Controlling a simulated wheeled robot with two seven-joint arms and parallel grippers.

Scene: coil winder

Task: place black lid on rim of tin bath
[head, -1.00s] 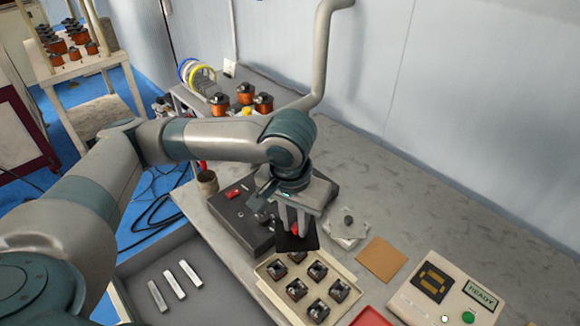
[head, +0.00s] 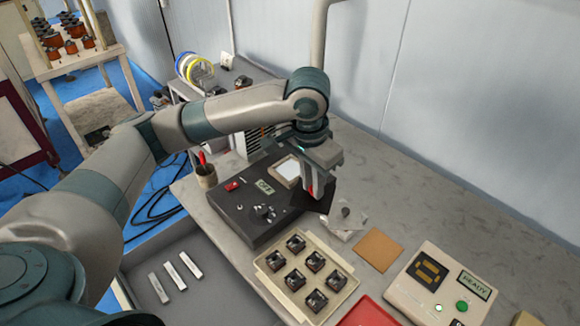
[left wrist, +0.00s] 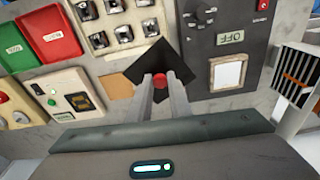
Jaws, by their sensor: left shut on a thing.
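The black lid (head: 322,203) is a thin dark square plate with a red knob. My left gripper (head: 310,188) is shut on that knob, and the lid hangs below the fingers. In the left wrist view the lid (left wrist: 178,58) shows as a dark diamond beyond the gripper (left wrist: 160,82). The tin bath (head: 288,173) is a bright, pale rectangle with a rim on the dark control unit. It lies uncovered just left of the lid, and it also shows in the left wrist view (left wrist: 227,75). The lid appears beside the bath; its exact height is unclear. My right gripper is not in view.
The dark control unit (head: 245,212) has an OFF display and knobs. A cream tray (head: 267,280) of several small coils stands in front. A grey knobbed piece (head: 345,212), a tan square (head: 379,249) and a READY box (head: 420,290) lie to the right. The rear right bench is clear.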

